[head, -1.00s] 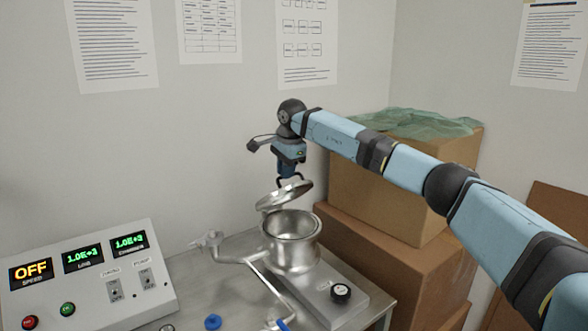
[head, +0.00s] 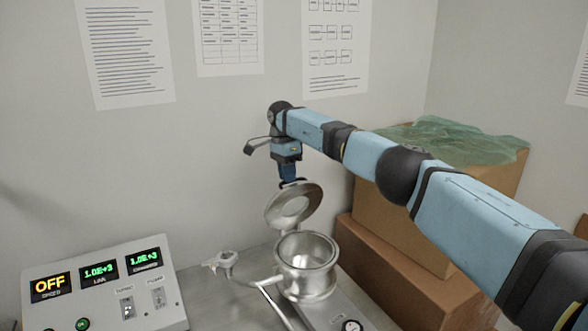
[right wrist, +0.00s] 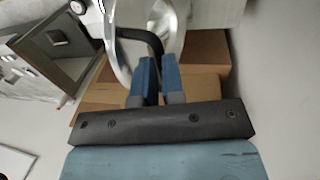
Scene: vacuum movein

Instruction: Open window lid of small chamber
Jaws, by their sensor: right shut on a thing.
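The small chamber (head: 306,277) is a round metal pot on a metal base, its top opening showing. Its window lid (head: 288,212), a metal ring around a window, stands tilted up at the chamber's back left edge. My right gripper (head: 290,181) is above the lid at its upper edge. In the right wrist view the blue fingers (right wrist: 159,78) are shut on the dark curved handle (right wrist: 144,36) of the lid, and part of the metal ring shows beyond. My left gripper is not in view.
A control panel (head: 103,287) with lit displays stands at the left. Cardboard boxes (head: 410,262), topped with green plastic sheet (head: 440,142), are stacked at the right, under my right arm. A metal pipe fitting (head: 222,262) is left of the chamber. The wall is close behind.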

